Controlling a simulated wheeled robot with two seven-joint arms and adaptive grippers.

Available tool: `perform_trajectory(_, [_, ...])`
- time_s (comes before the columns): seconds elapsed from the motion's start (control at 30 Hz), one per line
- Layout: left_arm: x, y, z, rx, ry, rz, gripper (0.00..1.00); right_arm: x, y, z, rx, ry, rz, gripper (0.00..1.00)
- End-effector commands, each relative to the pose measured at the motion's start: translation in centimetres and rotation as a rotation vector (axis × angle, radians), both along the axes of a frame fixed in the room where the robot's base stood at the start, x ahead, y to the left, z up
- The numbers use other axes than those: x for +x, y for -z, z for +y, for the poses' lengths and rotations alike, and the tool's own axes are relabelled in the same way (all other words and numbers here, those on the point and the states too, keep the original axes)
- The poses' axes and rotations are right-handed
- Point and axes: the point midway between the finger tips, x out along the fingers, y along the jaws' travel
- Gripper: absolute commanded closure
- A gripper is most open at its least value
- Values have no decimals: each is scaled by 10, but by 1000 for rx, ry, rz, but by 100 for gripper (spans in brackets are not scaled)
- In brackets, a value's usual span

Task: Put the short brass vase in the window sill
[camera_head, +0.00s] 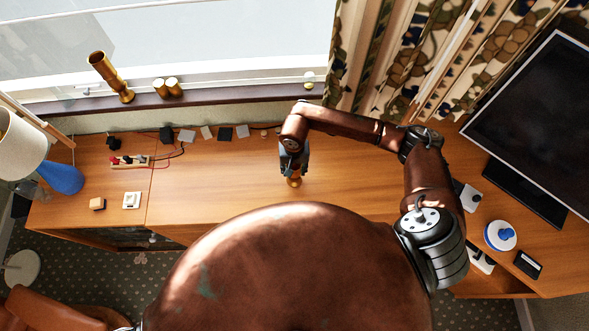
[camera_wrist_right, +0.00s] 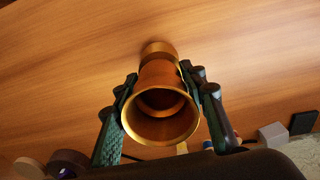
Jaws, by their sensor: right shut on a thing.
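My right gripper (camera_head: 293,170) is over the middle of the wooden desk, pointing down. It is shut on the short brass vase (camera_head: 294,182), whose base shows below the fingers. In the right wrist view the vase (camera_wrist_right: 160,127) has its flared mouth toward the camera, with one finger of the right gripper (camera_wrist_right: 162,100) on each side. I cannot tell whether its base touches the desk. The dark window sill (camera_head: 225,97) runs along the back, under the window. My left gripper is out of view.
A tall brass vase (camera_head: 108,74) and two small brass pieces (camera_head: 174,87) stand on the sill's left part; its middle is clear. Small boxes and a power strip (camera_head: 130,161) lie on the desk (camera_head: 220,190). A monitor (camera_head: 535,110) and curtains (camera_head: 385,50) are at right.

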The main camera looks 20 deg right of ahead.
Motion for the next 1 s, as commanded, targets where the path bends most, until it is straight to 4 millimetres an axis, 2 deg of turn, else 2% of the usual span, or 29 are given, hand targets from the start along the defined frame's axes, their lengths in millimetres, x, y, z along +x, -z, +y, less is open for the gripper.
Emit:
perform_trajectory(0.13, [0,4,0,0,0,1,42,1,2,0,1,-1,-2,100])
perform_trajectory(0.17, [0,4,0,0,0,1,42,0,3,0,-1,0,0,60])
perform_trajectory(0.4, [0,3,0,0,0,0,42,0,2,0,0,0,0,44])
perform_trajectory(0.77, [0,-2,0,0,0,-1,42,0,-2,0,0,0,0,44])
perform_trajectory(0.87, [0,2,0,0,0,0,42,2,-13,0,0,-1,-4,44])
perform_trajectory(1.0, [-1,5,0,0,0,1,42,2,-41,-1,-1,-2,-6,44])
